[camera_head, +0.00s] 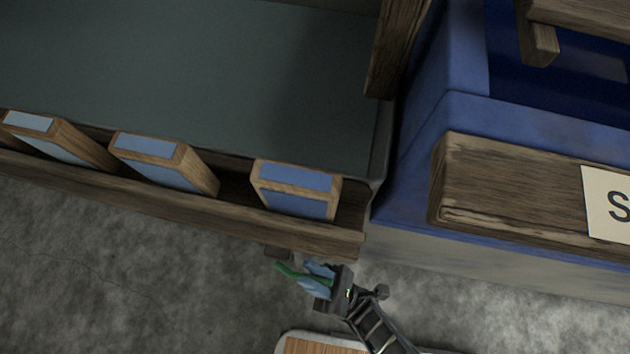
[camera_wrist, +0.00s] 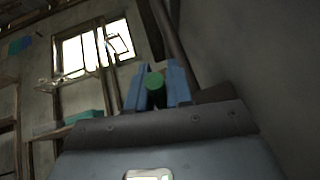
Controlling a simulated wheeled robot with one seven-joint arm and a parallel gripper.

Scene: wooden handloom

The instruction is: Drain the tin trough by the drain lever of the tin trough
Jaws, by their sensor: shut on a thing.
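My gripper (camera_head: 313,281) is low in front of the wooden ledge, near the floor in the head view. Its blue fingers are shut on a green bar, which looks like the drain lever (camera_head: 287,271). The lever's round green end shows between the two fingers in the wrist view (camera_wrist: 155,82). Where the lever joins the trough is hidden. A large grey basin (camera_head: 200,70), which looks like the tin trough, fills the upper left of the head view. I cannot tell whether it holds liquid.
A wooden ledge (camera_head: 150,212) with 3 blue-faced wooden blocks (camera_head: 292,190) runs along the basin's front. A blue tub (camera_head: 415,175) stands at right behind a wooden board (camera_head: 510,185) with a partly visible label (camera_head: 607,203). Grey floor (camera_head: 90,270) lies open at lower left.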

